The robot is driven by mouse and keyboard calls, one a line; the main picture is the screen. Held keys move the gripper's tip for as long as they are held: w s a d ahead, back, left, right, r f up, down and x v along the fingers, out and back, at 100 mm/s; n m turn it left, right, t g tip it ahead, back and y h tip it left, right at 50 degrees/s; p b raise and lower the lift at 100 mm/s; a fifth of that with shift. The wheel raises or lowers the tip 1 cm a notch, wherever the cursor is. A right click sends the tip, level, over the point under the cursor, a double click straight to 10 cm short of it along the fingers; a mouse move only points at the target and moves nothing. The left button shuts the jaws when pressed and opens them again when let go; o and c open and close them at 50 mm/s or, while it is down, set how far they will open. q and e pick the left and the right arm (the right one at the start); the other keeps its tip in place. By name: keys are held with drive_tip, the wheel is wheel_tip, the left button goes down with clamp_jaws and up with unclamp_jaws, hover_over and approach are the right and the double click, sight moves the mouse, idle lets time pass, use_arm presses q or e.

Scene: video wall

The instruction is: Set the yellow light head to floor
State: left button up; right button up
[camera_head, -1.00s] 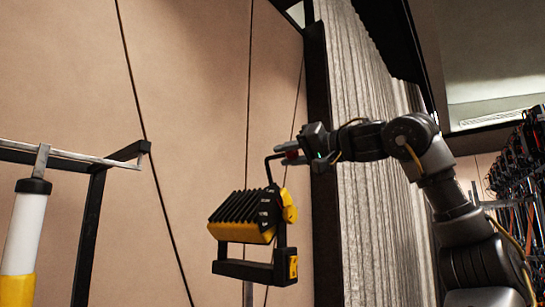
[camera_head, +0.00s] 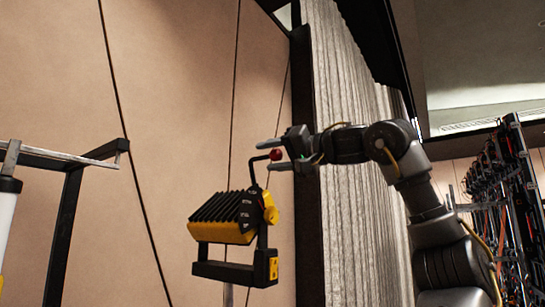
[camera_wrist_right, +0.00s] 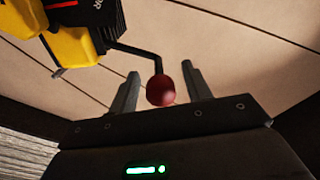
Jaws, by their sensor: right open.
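The yellow light head (camera_head: 224,231), with black fins and a black bracket, sits on a thin pole left of my right arm. A bent black handle rises from it and ends in a red knob (camera_head: 276,155). My right gripper (camera_head: 268,156) is open, with its fingers on either side of the knob. In the right wrist view, the red knob (camera_wrist_right: 161,91) lies between the two spread fingertips (camera_wrist_right: 161,80), with a gap visible on each side. The light head (camera_wrist_right: 72,40) shows at the upper left there. My left gripper is not in view.
A black and metal frame (camera_head: 72,170) stands at the left, with a white cylinder (camera_head: 6,225) hanging from it. A tan panelled wall (camera_head: 180,90) is behind the light head. A rack with cables (camera_head: 500,200) stands at the right.

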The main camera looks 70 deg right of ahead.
drive_tip(key=b+v, duration=0.3)
drive_tip(key=v, duration=0.7)
drive_tip(key=shift+s, duration=0.4)
